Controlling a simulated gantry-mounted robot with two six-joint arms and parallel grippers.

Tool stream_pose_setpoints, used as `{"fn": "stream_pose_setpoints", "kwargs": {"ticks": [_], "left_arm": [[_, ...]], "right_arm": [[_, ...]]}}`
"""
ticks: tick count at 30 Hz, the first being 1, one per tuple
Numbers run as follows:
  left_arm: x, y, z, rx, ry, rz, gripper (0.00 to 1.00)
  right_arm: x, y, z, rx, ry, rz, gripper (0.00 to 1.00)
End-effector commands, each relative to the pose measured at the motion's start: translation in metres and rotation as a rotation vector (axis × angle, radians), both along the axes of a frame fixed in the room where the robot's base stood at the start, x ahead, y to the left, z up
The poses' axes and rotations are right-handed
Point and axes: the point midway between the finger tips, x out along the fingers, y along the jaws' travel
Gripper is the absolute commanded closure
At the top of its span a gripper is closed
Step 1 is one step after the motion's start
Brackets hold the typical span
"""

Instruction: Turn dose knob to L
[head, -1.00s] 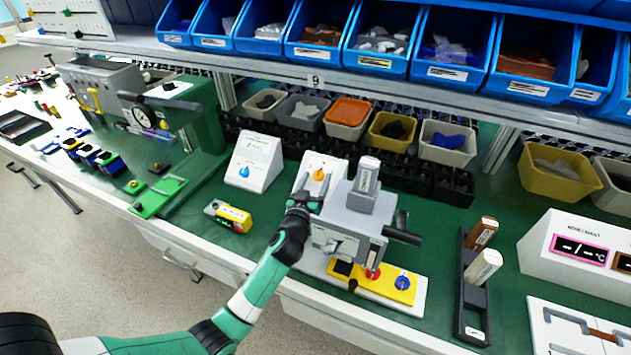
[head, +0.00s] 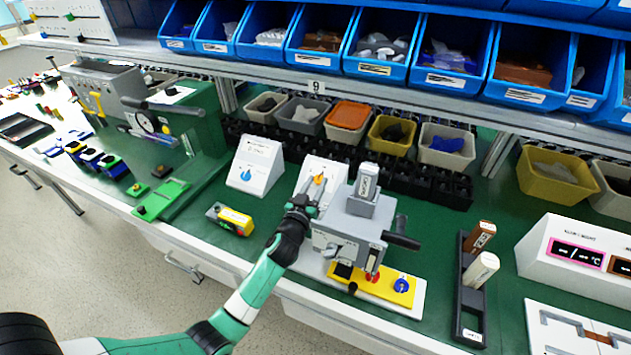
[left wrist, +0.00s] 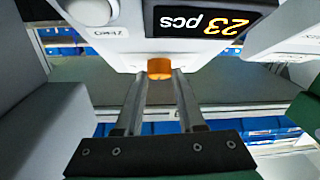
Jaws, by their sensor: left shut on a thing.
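A white sloped box (head: 337,171) with an orange knob (head: 319,180) stands left of the grey machine in the head view. My left gripper (head: 318,187) reaches up to this box. Its two fingers are shut on the orange knob, which shows between the fingertips in the left wrist view (left wrist: 160,68). A dark display (left wrist: 200,20) there reads "23 pcs" upside down. The knob's scale marks are too small or hidden to read, so I cannot tell where it points. My right gripper is not in view.
The grey machine (head: 350,215) with a black handle stands close right of my left gripper. A second white box (head: 262,155) with a blue knob (head: 246,175) is to the left. Bins line the back.

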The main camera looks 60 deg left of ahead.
Motion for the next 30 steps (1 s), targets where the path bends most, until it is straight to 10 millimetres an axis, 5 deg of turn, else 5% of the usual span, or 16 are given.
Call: {"fn": "stream_pose_setpoints", "kwargs": {"ticks": [14, 30], "left_arm": [[-0.006, 0.009, 0.015, 0.162, 0.141, -0.244, 1.00], [-0.007, 0.015, 0.004, 0.398, 0.322, -0.606, 1.00]], "right_arm": [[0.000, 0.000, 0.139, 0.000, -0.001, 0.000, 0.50], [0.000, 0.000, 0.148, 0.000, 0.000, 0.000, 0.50]]}}
